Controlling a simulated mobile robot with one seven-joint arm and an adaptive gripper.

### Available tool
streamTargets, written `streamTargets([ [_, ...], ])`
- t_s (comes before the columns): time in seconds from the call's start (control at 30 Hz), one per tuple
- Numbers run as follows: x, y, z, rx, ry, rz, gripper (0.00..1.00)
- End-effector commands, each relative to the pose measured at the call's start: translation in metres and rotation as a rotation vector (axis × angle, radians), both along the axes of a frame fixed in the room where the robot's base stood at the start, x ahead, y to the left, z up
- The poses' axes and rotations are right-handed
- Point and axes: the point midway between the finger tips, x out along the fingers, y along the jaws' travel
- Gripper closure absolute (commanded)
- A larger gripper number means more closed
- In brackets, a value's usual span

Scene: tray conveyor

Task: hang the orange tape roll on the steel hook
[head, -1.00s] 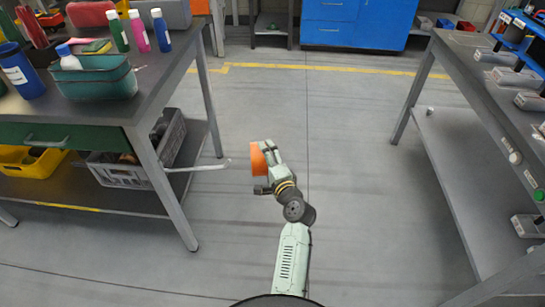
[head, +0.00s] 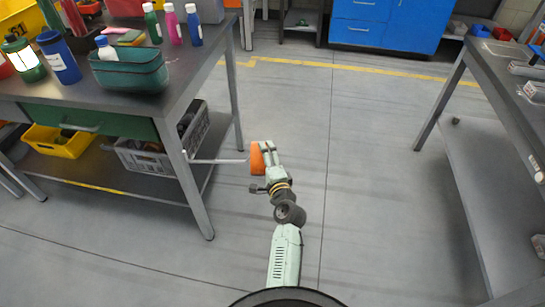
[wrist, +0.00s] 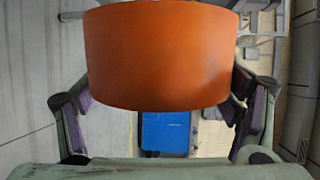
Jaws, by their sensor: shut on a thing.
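The orange tape roll (head: 257,159) is held in my gripper (head: 267,152), low between the two workbenches. In the wrist view the roll (wrist: 160,55) fills the upper middle, with my gripper's fingers (wrist: 160,108) closed on its two sides. Its hole does not show clearly. The steel hook (head: 216,161) is a thin light rod that sticks out to the right from the left bench, below the top. Its tip lies just left of the roll in the head view. Whether they touch or differ in depth I cannot tell.
The left bench (head: 120,108) carries a teal bin (head: 130,74) and several bottles. A grey crate (head: 150,158) and a yellow bin (head: 62,141) sit on its lower shelf. The right bench (head: 500,70) stands apart. Bare floor (head: 370,200) lies between, with a blue cabinet (head: 390,22) behind.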

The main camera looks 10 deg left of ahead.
Motion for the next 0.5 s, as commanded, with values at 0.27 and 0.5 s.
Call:
streamTargets([
  [0.27,-0.003,0.020,0.002,0.000,0.000,0.001,0.50],
  [0.5,-0.005,0.037,0.003,0.001,0.000,0.001,0.50],
])
